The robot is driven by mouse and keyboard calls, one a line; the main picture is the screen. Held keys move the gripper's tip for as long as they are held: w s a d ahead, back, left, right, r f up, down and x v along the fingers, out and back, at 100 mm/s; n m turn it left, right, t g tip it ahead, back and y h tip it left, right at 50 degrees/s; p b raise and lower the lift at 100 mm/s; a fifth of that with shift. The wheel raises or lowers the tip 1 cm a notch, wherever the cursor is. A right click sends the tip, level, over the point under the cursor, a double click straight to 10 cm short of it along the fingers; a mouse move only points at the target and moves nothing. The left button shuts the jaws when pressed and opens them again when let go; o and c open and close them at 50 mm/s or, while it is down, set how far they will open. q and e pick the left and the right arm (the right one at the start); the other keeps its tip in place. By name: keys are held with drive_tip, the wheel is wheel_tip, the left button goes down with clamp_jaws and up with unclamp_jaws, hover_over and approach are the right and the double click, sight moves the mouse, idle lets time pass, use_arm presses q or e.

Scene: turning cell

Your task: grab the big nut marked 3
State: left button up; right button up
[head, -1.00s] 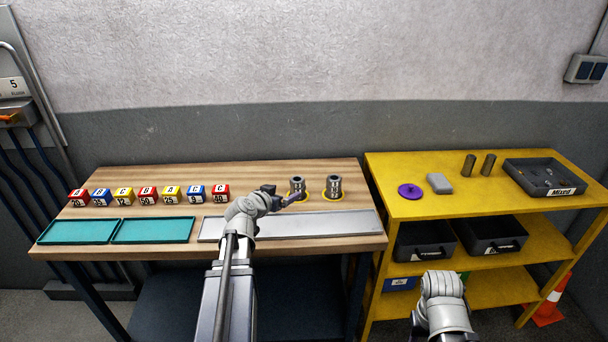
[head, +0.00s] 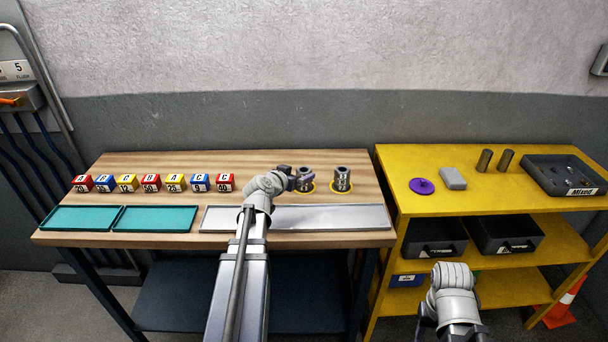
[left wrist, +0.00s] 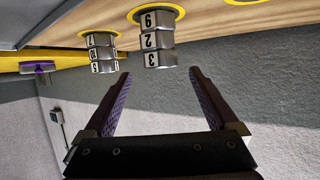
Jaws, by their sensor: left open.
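The big nut marked 3 (left wrist: 159,59) is a grey metal nut, topmost in a stack with a nut marked 2 (left wrist: 157,41) and one whose digit reads as 6 or 9 (left wrist: 155,20). The left wrist view is upside down. In the head view this is the left stack (head: 305,184), partly hidden by my left gripper (head: 296,177). In the left wrist view my left gripper (left wrist: 156,74) is open and empty; the 3 nut shows between its purple fingertips, apart from both. My right gripper (head: 430,318) is low before the yellow shelf; its jaws are unclear.
A second nut stack (head: 342,180) stands close on the right. A grey tray (head: 350,217) and two teal trays (head: 155,219) lie along the bench front. Several coloured lettered blocks (head: 150,183) line the left. The yellow shelf (head: 400,165) stands right of the bench.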

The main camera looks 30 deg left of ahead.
sight(303, 171)
use_arm(q)
drive_tip(key=b+x, duration=0.1)
drive_tip(key=x, duration=0.3)
drive_tip(key=shift+w+a+f, duration=0.1)
drive_tip(key=shift+w+f, duration=0.1)
drive_tip(key=shift+s+r, duration=0.1)
drive_tip(key=shift+c, duration=0.5)
clamp_jaws()
